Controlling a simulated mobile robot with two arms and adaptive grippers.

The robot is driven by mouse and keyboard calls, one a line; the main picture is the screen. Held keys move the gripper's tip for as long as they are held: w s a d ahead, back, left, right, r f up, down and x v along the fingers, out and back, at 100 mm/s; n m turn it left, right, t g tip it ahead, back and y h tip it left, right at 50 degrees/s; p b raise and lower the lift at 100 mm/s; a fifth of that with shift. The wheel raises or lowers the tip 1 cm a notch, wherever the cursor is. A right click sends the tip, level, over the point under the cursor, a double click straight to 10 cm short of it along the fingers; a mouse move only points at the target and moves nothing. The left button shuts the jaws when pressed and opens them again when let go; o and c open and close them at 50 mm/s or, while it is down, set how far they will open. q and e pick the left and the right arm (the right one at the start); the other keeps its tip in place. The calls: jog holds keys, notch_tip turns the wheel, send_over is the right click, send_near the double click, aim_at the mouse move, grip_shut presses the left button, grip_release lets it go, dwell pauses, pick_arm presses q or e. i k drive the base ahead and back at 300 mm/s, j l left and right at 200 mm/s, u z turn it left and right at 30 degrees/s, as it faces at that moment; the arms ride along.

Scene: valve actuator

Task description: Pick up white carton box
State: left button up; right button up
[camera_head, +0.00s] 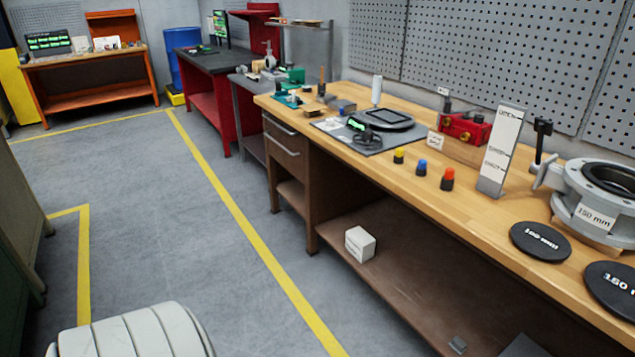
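The white carton box (360,243) is a small, pale cube. It sits upright on the brown lower shelf (405,275) of the wooden workbench, near the shelf's left end and close to its front edge. Its front and top faces show, and nothing covers it. Neither of my grippers shows in the head view.
The workbench top (460,205) overhangs the shelf behind the box. It carries a valve (600,200), black discs (540,241) and several small caps. A drawer unit (288,165) stands left of the shelf.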

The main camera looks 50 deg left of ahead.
aim_at(359, 243)
jog(key=k+j+u, duration=0.2)
jog(key=j+u, duration=0.2)
jog(key=j, duration=0.6)
jog(key=j+u, duration=0.35)
jog(key=j, duration=0.6)
jog(key=i+l, duration=0.1)
jog(key=u, duration=0.05)
